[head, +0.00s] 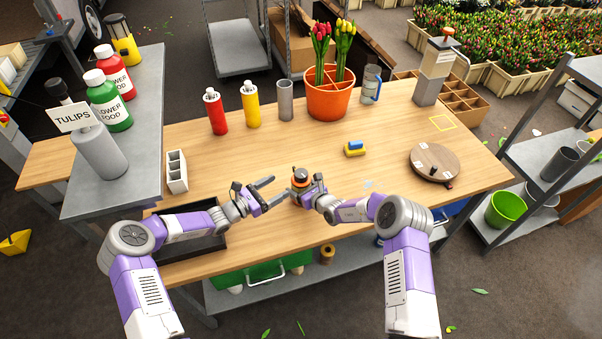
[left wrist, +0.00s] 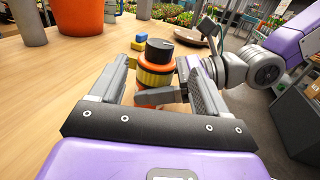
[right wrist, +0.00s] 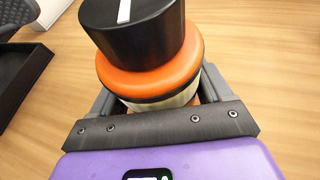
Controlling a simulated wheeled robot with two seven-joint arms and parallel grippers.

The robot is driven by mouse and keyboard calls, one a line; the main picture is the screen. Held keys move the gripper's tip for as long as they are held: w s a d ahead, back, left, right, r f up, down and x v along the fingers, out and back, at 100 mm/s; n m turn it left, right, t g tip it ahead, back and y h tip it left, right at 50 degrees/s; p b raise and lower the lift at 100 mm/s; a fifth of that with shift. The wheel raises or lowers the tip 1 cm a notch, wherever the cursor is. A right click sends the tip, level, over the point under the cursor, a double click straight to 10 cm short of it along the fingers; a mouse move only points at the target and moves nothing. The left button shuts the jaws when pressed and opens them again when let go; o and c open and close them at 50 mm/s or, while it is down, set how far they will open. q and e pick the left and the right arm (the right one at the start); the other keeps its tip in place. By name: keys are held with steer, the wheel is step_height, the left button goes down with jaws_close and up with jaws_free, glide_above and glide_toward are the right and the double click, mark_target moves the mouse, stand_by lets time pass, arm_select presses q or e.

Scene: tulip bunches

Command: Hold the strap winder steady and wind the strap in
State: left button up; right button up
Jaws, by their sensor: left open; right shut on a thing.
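The strap winder (head: 300,176) stands near the front middle of the wooden table. It has an orange body and a black knob, with a white line on the knob top in the right wrist view (right wrist: 135,30). My right gripper (head: 312,194) is shut on the winder's body below the orange rim. My left gripper (head: 280,189) is open, just left of the winder. In the left wrist view the winder (left wrist: 157,62) shows between and beyond the open fingers. I cannot make out a loose strap end.
A black tray (head: 215,245) lies at the table's front left. A yellow-and-blue block (head: 355,148) and a round wooden turntable (head: 435,150) are to the right. Red (head: 215,112) and yellow (head: 251,105) bottles and an orange tulip pot (head: 328,104) stand behind. Open tabletop surrounds the winder.

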mark_target(301, 172)
arm_select(q)
steer(key=x, duration=1.1)
steer(key=c, duration=1)
